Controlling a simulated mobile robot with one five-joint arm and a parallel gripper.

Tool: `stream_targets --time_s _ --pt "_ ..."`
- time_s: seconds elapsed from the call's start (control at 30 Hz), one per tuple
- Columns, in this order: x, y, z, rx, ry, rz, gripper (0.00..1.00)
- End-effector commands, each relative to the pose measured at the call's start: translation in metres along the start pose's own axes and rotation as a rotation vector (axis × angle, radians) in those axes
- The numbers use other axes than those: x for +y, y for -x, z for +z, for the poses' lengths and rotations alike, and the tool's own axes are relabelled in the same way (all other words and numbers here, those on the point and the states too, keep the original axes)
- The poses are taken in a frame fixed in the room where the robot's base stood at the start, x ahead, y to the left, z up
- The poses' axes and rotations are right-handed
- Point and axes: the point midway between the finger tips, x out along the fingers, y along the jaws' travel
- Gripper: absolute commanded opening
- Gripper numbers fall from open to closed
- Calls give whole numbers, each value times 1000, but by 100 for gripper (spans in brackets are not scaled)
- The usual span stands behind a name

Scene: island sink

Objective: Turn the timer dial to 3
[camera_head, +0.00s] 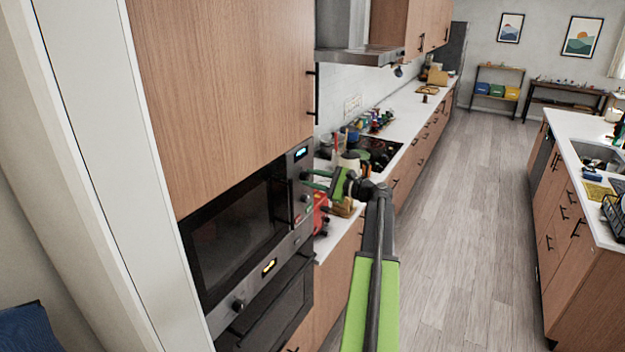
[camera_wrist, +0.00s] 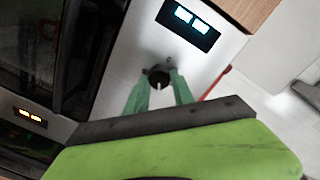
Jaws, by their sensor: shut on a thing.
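The timer dial (camera_wrist: 158,79) is a small dark round knob with a pale mark on its lower part, on the steel control panel (camera_wrist: 128,62) in the wrist view. A lit blue-white display (camera_wrist: 192,21) sits above it. My gripper (camera_wrist: 160,84) has a green finger on each side of the dial and is shut on it. In the head view my gripper (camera_head: 308,180) reaches the upper panel of the built-in microwave (camera_head: 240,230), below its lit display (camera_head: 300,153). The fingers mostly hide the dial there. No dial numbers are readable.
An oven (camera_head: 275,312) with an orange display and a knob (camera_head: 238,305) is below the microwave. A counter with a cooktop (camera_head: 378,152) and several utensils runs behind my arm. An island with a sink (camera_head: 598,155) stands at right. The wooden floor (camera_head: 455,220) between is clear.

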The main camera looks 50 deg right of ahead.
Motion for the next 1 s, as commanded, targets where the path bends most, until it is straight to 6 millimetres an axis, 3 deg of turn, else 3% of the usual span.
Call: stream_targets --time_s 0.07,0.1,0.23,0.53,0.63,0.77,1.0 --pt "0 0 0 0 1 1 0" --pt "0 0 0 0 1 1 35" --pt "0 0 0 0 1 1 51" --pt "0 1 0 0 1 0 51" --pt "0 11 0 1 1 -1 51" --pt "0 39 0 2 1 -3 51" --pt "0 108 0 2 1 -3 51"
